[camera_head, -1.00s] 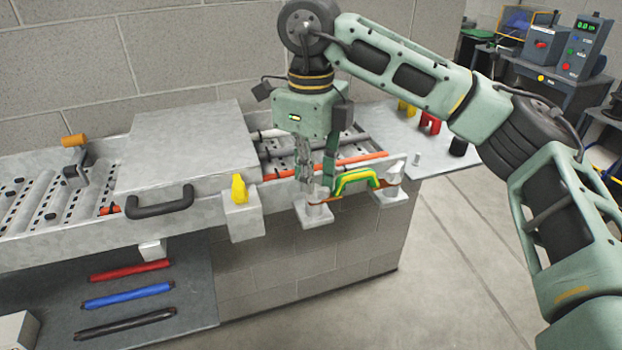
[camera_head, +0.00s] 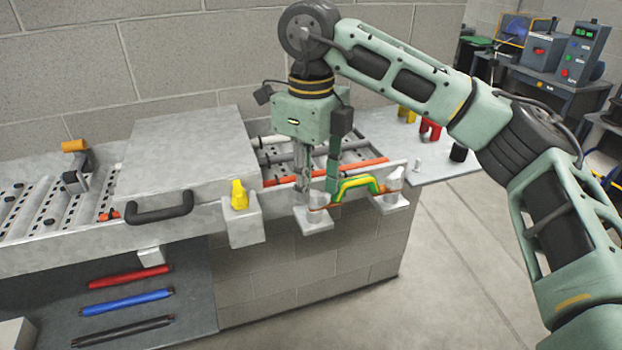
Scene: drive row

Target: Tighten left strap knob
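The left strap knob (camera_head: 317,201) is a small pale post with an orange-brown band, on a grey bracket (camera_head: 313,224) at the front of the conveyor. My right gripper (camera_head: 318,191) points straight down over this knob, one finger on each side of its top. The fingers stand apart; whether they touch the knob cannot be seen. A second, similar knob (camera_head: 393,180) stands on the bracket farther right. My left gripper is not in view.
A yellow knob (camera_head: 239,195) on a grey block and a lidded grey box with a black handle (camera_head: 160,207) lie to the left. Red, blue and black bars (camera_head: 126,302) lie on a lower shelf. The floor at right is clear.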

